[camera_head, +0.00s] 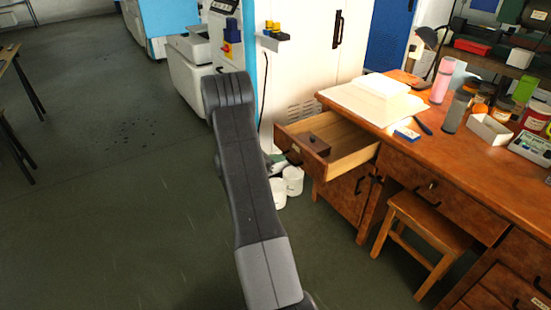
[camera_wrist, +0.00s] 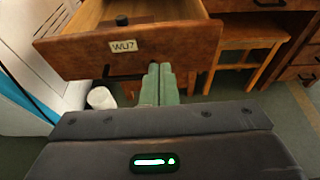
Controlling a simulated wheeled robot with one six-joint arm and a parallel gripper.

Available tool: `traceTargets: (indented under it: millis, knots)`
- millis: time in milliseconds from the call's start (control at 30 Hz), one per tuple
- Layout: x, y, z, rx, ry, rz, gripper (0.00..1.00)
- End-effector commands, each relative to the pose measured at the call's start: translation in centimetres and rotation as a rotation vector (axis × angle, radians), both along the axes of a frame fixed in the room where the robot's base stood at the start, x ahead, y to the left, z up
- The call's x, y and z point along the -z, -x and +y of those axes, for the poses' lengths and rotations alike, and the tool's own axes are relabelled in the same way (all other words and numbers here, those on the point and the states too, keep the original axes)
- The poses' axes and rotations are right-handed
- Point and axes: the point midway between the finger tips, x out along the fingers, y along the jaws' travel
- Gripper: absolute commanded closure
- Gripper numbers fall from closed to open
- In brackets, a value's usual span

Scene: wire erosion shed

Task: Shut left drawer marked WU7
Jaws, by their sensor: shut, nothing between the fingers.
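The drawer marked WU7 (camera_wrist: 75,52) stands pulled out from the left end of the wooden desk, with its label (camera_wrist: 123,45) and a dark handle on its front panel. In the head view the open drawer (camera_head: 350,157) holds a small brown block with a dark knob (camera_head: 316,145). My gripper (camera_wrist: 160,68) has its green fingers together and empty, at the drawer's front, right of the label. Whether the fingertips touch the panel I cannot tell. In the head view my arm hides most of the gripper.
White tubs (camera_head: 293,181) stand on the floor below the drawer. A wooden stool (camera_head: 430,222) is under the desk to the right. A white cabinet (camera_head: 318,60) stands behind the drawer. Papers, bottles and boxes lie on the desktop (camera_head: 465,165). The floor at left is open.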

Motion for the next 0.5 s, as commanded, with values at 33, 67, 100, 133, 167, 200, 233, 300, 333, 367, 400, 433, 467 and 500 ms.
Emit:
traceTargets:
  millis: [33,67,100,133,167,200,233,300,333,367,400,433,467,500]
  knots:
    - [0.5,-0.6,-1.2,0.006,0.0,0.002,1.0]
    - [0.7,-1.0,-1.6,0.005,0.0,0.002,1.0]
    - [0.9,-1.5,-2.4,0.006,0.0,0.001,1.0]
    - [1.1,-1.9,-2.8,0.005,0.0,0.001,1.0]
    - [1.3,-2.2,-3.4,0.005,0.0,0.001,1.0]
    - [1.6,-2.7,-4.0,0.005,-0.001,0.002,1.0]
    - [1.8,-3.0,-4.4,0.005,-0.002,0.001,1.0]
    - [2.0,-3.8,-5.5,0.004,-0.001,0.0,1.0]
    - [1.9,-4.1,-5.9,0.006,-0.002,-0.001,1.0]
    - [1.9,-4.4,-6.3,0.005,-0.002,-0.002,1.0]
    - [1.9,-4.7,-6.7,0.003,-0.001,0.0,1.0]
    - [1.9,-4.9,-6.9,0.003,-0.002,0.0,1.0]
    - [1.9,-5.1,-7.2,0.003,-0.001,0.0,1.0]
    - [1.9,-5.3,-7.5,0.003,-0.001,0.0,1.0]
